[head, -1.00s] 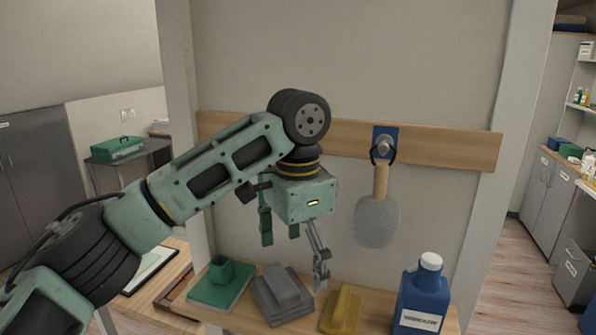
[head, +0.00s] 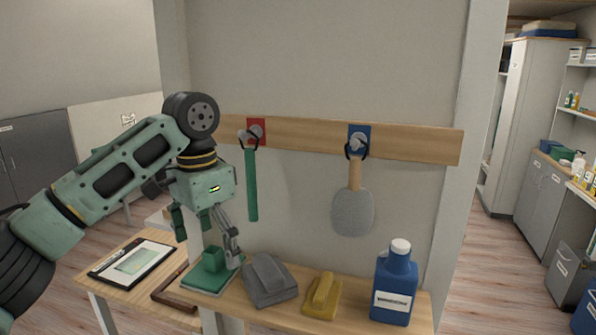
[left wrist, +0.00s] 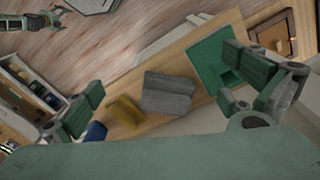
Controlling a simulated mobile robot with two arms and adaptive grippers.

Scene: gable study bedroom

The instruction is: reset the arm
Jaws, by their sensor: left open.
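My left gripper (head: 207,238) is open and empty in the head view. It points down in front of the wall panel, at the left end of the narrow shelf (head: 262,312). One finger shows close to the green block on its plate (head: 208,273); I cannot tell whether they touch. In the left wrist view, my left gripper (left wrist: 165,85) has its fingers wide apart, with the grey block (left wrist: 167,93) and yellow block (left wrist: 125,112) visible between them. A small mechanical part at that view's top left looks like my right gripper (left wrist: 55,18); its jaws are too small to read.
A green strap (head: 251,185) hangs on a red-backed hook, and a grey paddle (head: 353,212) on a blue-backed hook. A blue bottle (head: 395,288) stands at the shelf's right. A clipboard (head: 132,262) lies on the left table. Open floor shows at right.

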